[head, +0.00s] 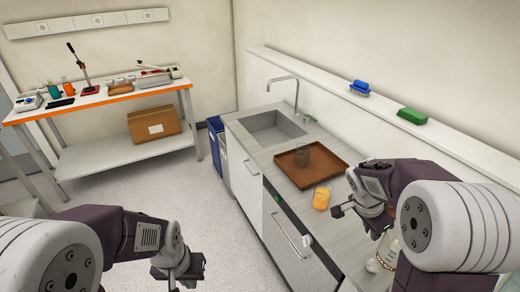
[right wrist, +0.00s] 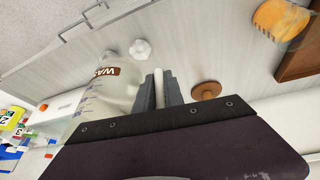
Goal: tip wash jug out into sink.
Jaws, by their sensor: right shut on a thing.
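The wash jug (right wrist: 108,82) is clear, with a brown label reading "WAS" in the right wrist view. Its clear body also shows in the head view (head: 388,248), partly hidden by my right arm. My right gripper (right wrist: 158,90) is shut on a pale upright bar beside the jug's body, which looks like its handle. In the head view my right gripper (head: 374,212) is over the counter's near part. The grey sink (head: 272,133) is at the counter's far end. My left gripper (head: 183,268) is over the floor, its fingers unclear.
A beaker of orange juice (head: 321,197) stands at the tray's near edge. A tap (head: 295,95) rises behind the sink. A blue brush and green sponge lie on the ledge.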

